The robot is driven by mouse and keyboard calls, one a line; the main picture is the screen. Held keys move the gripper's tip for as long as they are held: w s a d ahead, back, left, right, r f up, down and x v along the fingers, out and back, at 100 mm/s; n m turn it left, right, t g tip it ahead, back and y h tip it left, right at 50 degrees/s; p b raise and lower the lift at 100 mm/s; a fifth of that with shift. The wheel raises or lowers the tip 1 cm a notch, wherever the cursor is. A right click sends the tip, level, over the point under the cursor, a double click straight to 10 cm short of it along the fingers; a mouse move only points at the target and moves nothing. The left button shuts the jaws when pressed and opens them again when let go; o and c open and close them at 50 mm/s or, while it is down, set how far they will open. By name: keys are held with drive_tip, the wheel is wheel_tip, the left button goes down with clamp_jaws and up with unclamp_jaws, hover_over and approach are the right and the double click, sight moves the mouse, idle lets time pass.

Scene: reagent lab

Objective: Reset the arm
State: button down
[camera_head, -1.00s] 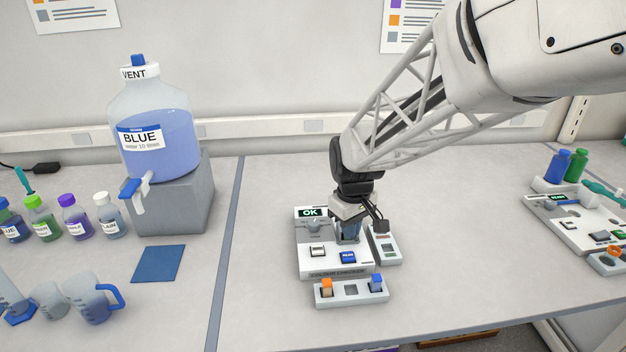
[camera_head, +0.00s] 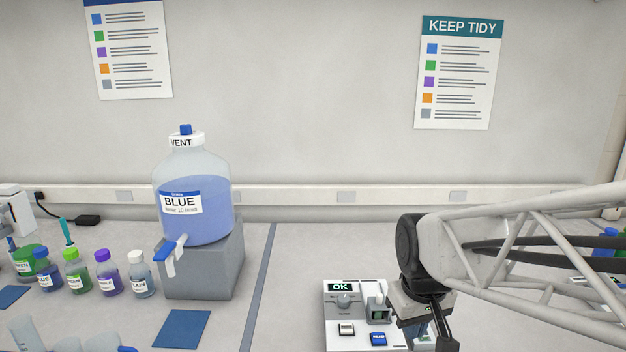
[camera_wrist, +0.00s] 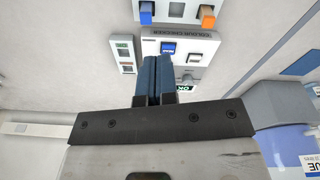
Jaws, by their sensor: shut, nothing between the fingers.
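My gripper (camera_wrist: 158,78) is shut and empty, its two blue-grey fingers side by side in the wrist view. In the head view my arm reaches in from the right, and the gripper's wrist end hangs by the right side of a white device. The fingertips are mostly hidden there. The white device (camera_head: 336,313) has a green OK display (camera_head: 340,287), a knob (camera_head: 344,300), a white button (camera_head: 346,329) and a blue button (camera_head: 378,339). In the wrist view the device appears upside down beyond the fingers, with the blue button (camera_wrist: 168,48) just past the tips.
A large BLUE carboy (camera_head: 192,205) stands on a grey block (camera_head: 205,270) to the left. Small capped bottles (camera_head: 107,275) line the left side. A blue mat (camera_head: 182,329) lies in front. A strip with blue and orange pieces (camera_wrist: 178,12) sits beside the device.

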drive_tip(key=s+d+r+m+t, duration=0.1)
drive_tip(key=s+r+m, duration=0.1)
drive_tip(key=s, duration=0.8)
drive_tip(key=shift+s+d+m, duration=0.15)
drive_tip(key=shift+s+m, duration=0.15)
drive_tip(key=shift+m, duration=0.1)
